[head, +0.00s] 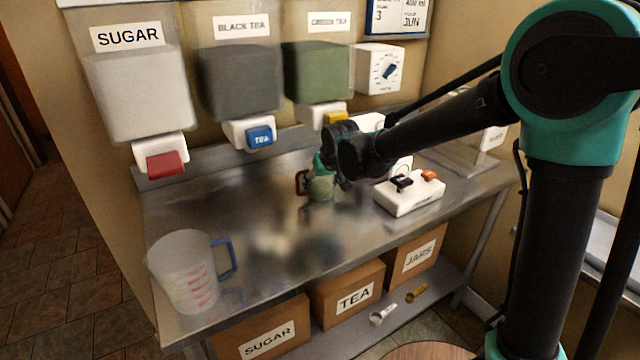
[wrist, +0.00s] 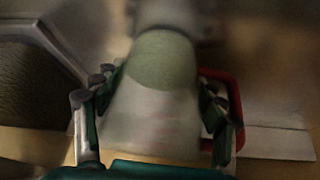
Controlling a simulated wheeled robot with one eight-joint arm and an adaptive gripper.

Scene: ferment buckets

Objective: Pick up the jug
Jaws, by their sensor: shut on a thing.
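A small clear jug (head: 321,188) with a red handle stands at the middle of the steel bench, with green matter inside. In the wrist view the jug (wrist: 155,105) fills the space between my fingers, its red handle on the right. My gripper (head: 322,162) comes in from the right and is shut on the jug. In the wrist view my gripper (wrist: 158,108) has one finger on each side of the jug's body. I cannot tell whether the jug's base touches the bench. A larger measuring jug (head: 188,272) with a blue handle stands at the bench's near left corner.
Sugar (head: 140,95), black tea (head: 238,80) and green dispensers (head: 318,72) hang above the steel bench (head: 250,215). A white device (head: 410,195) with black and orange parts sits right of the gripper. Labelled boxes (head: 345,300) and two scoops lie on the lower shelf.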

